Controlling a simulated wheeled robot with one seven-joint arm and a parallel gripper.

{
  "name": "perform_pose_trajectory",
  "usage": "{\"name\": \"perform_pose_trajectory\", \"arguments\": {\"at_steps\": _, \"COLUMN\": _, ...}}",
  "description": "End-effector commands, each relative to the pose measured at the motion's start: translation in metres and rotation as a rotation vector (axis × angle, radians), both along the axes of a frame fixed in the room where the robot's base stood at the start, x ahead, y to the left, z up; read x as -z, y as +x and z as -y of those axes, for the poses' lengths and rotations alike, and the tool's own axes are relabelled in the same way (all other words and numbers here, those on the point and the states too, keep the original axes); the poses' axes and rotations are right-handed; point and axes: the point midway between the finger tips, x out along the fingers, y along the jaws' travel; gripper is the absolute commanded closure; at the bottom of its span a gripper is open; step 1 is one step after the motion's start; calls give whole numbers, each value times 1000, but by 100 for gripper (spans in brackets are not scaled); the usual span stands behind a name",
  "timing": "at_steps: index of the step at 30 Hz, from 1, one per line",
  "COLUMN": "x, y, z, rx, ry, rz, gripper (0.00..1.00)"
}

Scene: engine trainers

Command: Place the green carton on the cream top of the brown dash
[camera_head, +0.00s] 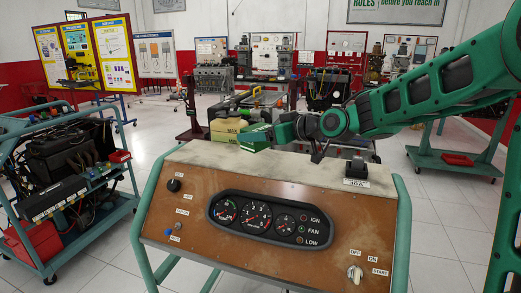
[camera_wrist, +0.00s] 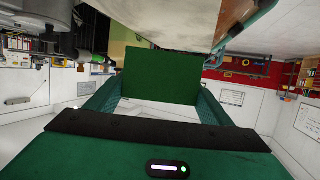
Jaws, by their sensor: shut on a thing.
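The brown dash (camera_head: 190,215) stands in the middle of the head view, with gauges and switches on its sloped face. Its cream top (camera_head: 215,157) is a worn, flat strip behind the face; part of it also shows at the top of the wrist view (camera_wrist: 180,22). My gripper (camera_head: 270,134) is shut on the green carton (camera_head: 255,138), above the far edge of the cream top. In the wrist view the carton (camera_wrist: 160,72) sits between the two fingers. Whether it touches the top cannot be told.
A black switch block (camera_head: 356,168) stands at the right of the cream top. A yellowish container marked MAX (camera_head: 224,131) is behind the dash, beside the carton in the picture. A green cart (camera_head: 75,185) stands at left. The left and middle of the top look clear.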

Motion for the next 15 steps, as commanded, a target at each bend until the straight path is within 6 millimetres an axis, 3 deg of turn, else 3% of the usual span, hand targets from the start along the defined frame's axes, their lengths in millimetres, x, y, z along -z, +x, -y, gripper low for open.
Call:
{"name": "perform_pose_trajectory", "arguments": {"at_steps": 6, "x": 16, "y": 28, "z": 11, "rx": 3, "ry": 0, "rz": 1, "gripper": 59}}
{"name": "perform_pose_trajectory", "arguments": {"at_steps": 11, "x": 21, "y": 32, "z": 12, "rx": 3, "ry": 0, "rz": 3, "gripper": 59}}
{"name": "perform_pose_trajectory", "arguments": {"at_steps": 15, "x": 36, "y": 31, "z": 12, "rx": 2, "ry": 0, "rz": -2, "gripper": 59}}
